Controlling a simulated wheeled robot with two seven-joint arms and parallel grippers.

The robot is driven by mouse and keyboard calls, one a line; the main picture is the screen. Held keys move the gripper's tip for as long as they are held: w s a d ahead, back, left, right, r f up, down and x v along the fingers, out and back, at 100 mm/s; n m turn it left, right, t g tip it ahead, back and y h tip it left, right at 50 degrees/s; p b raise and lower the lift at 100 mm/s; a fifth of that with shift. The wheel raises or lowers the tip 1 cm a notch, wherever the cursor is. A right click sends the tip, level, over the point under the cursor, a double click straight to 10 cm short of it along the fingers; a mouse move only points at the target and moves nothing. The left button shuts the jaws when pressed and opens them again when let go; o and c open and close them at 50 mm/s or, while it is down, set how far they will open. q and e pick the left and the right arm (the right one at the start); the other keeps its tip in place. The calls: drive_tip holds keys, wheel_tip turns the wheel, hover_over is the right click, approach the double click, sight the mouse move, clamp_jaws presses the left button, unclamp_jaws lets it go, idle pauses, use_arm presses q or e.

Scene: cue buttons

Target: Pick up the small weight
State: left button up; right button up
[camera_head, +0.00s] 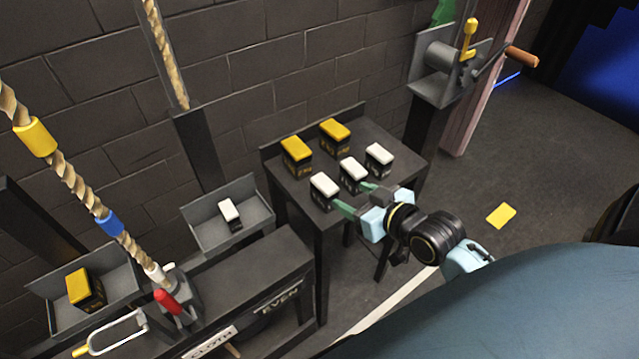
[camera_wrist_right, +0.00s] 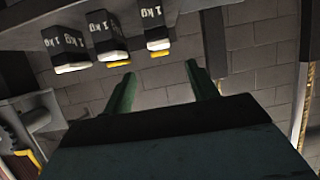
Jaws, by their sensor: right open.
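Three small white-topped weights stand in a row on the dark table (camera_head: 386,133): a left one (camera_head: 323,188), a middle one (camera_head: 353,172) and a right one (camera_head: 379,158). In the right wrist view, which looks upside down, they read "1 kg"; the one at the right (camera_wrist_right: 155,25) lies beyond the gap between the fingers. My right gripper (camera_head: 354,197) is open and empty at the table's front edge, its green fingers pointing at the weights. They also show in the wrist view (camera_wrist_right: 160,77). My left gripper is not in view.
Two yellow-topped weights (camera_head: 297,153) (camera_head: 335,133) stand behind the white ones. A tray (camera_head: 200,238) holds another white-topped weight (camera_head: 230,212); a left tray (camera_head: 118,262) holds a yellow-topped weight (camera_head: 84,289). A rope (camera_head: 72,180) and a crank winch (camera_head: 445,75) flank the table.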

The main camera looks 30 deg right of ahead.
sight(323, 181)
drive_tip(key=b+x, duration=0.1)
drive_tip(key=x, duration=0.5)
drive_tip(key=shift+w+a+f, duration=0.1)
drive_tip(key=shift+w, duration=0.25)
drive_tip(key=shift+b+x, duration=0.6)
drive_tip(key=shift+x, duration=2.55)
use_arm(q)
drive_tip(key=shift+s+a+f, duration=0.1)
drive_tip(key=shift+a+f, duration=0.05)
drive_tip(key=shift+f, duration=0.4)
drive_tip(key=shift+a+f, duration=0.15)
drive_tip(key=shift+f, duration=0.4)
use_arm(e)
drive_tip(key=shift+s+f, duration=0.15)
clamp_jaws()
drive_tip(key=shift+r, duration=0.2)
